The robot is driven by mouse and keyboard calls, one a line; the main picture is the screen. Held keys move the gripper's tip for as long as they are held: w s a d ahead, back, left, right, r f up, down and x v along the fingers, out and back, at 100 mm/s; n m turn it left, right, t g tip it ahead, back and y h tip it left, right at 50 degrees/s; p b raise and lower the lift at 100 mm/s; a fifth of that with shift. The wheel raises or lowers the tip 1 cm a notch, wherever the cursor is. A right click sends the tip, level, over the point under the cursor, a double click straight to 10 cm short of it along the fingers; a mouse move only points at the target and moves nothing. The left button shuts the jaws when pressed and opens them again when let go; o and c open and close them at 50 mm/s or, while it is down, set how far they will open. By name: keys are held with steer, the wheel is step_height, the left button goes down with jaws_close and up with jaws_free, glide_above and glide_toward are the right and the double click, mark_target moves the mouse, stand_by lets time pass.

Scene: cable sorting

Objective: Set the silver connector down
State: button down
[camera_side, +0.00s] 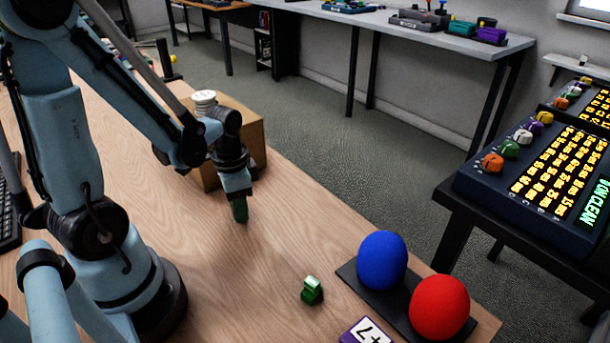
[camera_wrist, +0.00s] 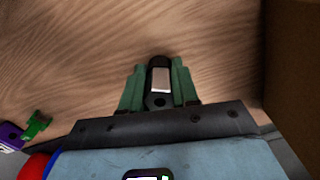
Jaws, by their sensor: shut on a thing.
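The silver connector (camera_wrist: 160,78) shows in the wrist view as a dark body with a bright silver plate. It sits between the two green fingers of my gripper (camera_wrist: 158,88), which are shut on it. In the side view my gripper (camera_side: 239,210) points down over the wooden table (camera_side: 200,270), just in front of a cardboard box. The connector cannot be made out there, hidden by the fingers. I cannot tell whether it touches the table or hangs slightly above it.
The cardboard box (camera_side: 248,130) stands close behind my gripper, with a white round object (camera_side: 204,98) on top. A green piece (camera_side: 312,291), a purple block (camera_side: 366,331), and blue (camera_side: 382,260) and red (camera_side: 439,307) domes lie nearer the front edge. The table between is clear.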

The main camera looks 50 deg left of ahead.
steer(key=shift+f, duration=0.1)
steer(key=c, duration=0.8)
jaws_free()
steer(key=shift+c, duration=0.2)
steer(key=shift+r, duration=5.95)
steer(key=shift+d+r, duration=0.1)
steer(key=w+d+r+n+t, duration=0.1)
steer(key=w+d+n+t, duration=0.2)
steer(key=d+t, duration=0.4)
steer(key=shift+w+d+r, duration=0.2)
steer(key=shift+w+d, duration=0.45)
steer(key=shift+w, duration=0.2)
